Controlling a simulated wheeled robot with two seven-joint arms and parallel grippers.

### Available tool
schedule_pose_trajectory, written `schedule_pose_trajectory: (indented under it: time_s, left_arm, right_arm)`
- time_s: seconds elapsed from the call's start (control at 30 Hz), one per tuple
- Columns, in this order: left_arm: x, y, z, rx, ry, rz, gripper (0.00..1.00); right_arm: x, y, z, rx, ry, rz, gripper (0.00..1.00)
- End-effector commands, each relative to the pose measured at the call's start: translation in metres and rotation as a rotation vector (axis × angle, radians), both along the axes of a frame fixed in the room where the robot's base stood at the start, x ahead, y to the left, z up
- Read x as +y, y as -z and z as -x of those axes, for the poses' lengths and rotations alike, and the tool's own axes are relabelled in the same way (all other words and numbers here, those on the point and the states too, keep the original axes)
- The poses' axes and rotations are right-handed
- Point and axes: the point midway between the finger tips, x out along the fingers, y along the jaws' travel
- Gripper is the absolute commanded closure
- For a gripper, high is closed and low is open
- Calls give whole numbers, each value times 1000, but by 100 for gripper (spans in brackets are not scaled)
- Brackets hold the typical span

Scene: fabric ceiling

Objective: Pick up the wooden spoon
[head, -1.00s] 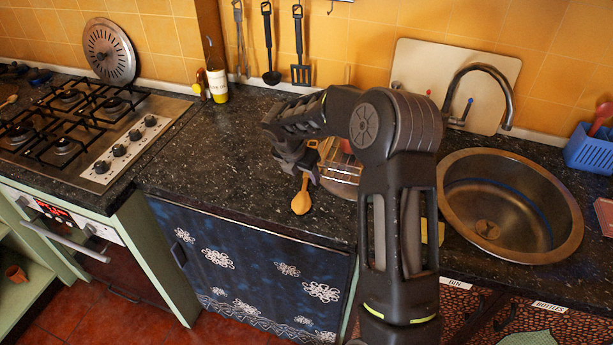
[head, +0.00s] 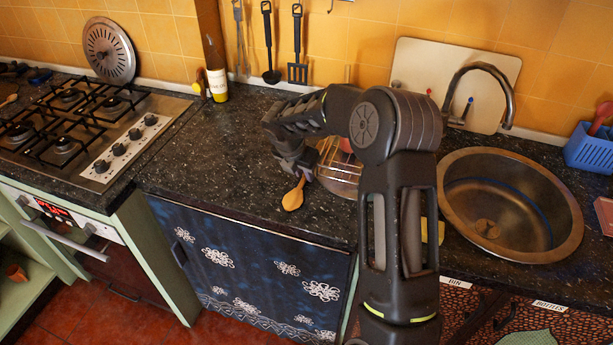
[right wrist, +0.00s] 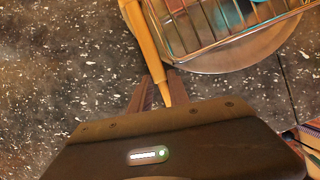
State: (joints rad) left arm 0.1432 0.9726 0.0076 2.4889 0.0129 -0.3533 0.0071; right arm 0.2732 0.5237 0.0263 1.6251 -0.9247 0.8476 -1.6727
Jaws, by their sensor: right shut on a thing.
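The wooden spoon (head: 293,196) is near the front of the dark speckled counter, its bowl toward the front edge. My right gripper (head: 300,171) reaches down over it from the right and is shut on its handle. In the right wrist view the spoon's handle (right wrist: 145,42) runs from the top edge down between the two fingertips (right wrist: 160,92); the bowl is out of that view. I cannot tell whether the spoon is clear of the counter. My left gripper is not in view.
A wire rack (head: 340,172) stands right beside the gripper, partly hidden by my arm; it also shows in the wrist view (right wrist: 225,40). The sink (head: 510,205) is to the right, the gas hob (head: 90,130) to the left. The counter (head: 220,150) left of the spoon is clear.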

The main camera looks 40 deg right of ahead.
Motion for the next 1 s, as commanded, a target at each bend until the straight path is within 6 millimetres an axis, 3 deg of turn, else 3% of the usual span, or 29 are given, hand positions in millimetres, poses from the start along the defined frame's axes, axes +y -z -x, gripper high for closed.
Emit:
schedule_pose_trajectory:
  time_s: [0.57,0.87,1.0]
  left_arm:
    - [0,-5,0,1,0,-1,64]
    - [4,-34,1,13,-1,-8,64]
    - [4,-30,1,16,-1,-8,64]
  right_arm:
    - [-1,-6,1,1,3,0,100]
    - [-1,-53,0,-3,2,1,100]
    - [-1,-76,-1,-5,2,2,100]
